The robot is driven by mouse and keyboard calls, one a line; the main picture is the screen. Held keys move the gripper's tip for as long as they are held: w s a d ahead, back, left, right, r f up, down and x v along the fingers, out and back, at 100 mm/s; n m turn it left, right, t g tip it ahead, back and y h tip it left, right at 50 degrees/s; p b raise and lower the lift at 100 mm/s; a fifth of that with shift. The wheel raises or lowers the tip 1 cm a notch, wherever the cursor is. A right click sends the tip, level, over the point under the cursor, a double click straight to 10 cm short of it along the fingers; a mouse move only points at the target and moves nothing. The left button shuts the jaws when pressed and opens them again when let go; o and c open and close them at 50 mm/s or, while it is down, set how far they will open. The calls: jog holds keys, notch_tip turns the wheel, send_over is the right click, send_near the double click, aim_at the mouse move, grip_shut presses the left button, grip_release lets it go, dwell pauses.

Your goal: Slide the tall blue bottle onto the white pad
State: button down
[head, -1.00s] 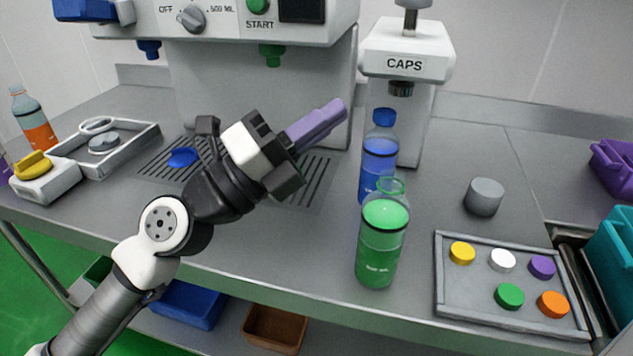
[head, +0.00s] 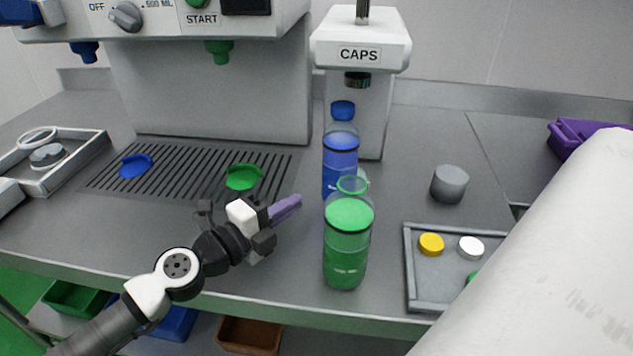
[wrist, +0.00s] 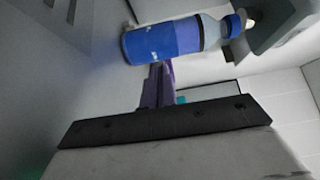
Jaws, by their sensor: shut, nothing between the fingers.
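The tall blue bottle (head: 341,150) stands upright with a blue cap, in front of the caps machine. The green bottle (head: 348,245) stands in front of it and hides its lower part. In the wrist view the blue bottle (wrist: 165,42) appears sideways beyond my fingers. My gripper (head: 296,202) has purple fingers shut with nothing between them. It is left of the two bottles in the head view, pointing towards the blue one. In the wrist view the gripper (wrist: 157,75) overlaps the bottle's edge, but I cannot tell whether it touches. I cannot make out the white pad.
The caps machine (head: 360,42) rises behind the bottles. A grey cylinder (head: 449,184) and a cap tray (head: 411,270) are to the right; a large pale shape covers part of the tray. A slotted drip grate (head: 205,165) lies left, with blue and green pieces on it.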

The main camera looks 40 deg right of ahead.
aim_at(329, 181)
jog(key=d, duration=0.2)
jog(key=d+p, duration=0.1)
jog(key=d, duration=0.2)
jog(key=d+p, duration=0.1)
jog(key=d, duration=0.1)
jog(key=shift+w+d, duration=0.2)
jog(key=shift+w, duration=0.05)
jog(key=shift+w+d, duration=0.15)
jog(key=shift+d, duration=1.8)
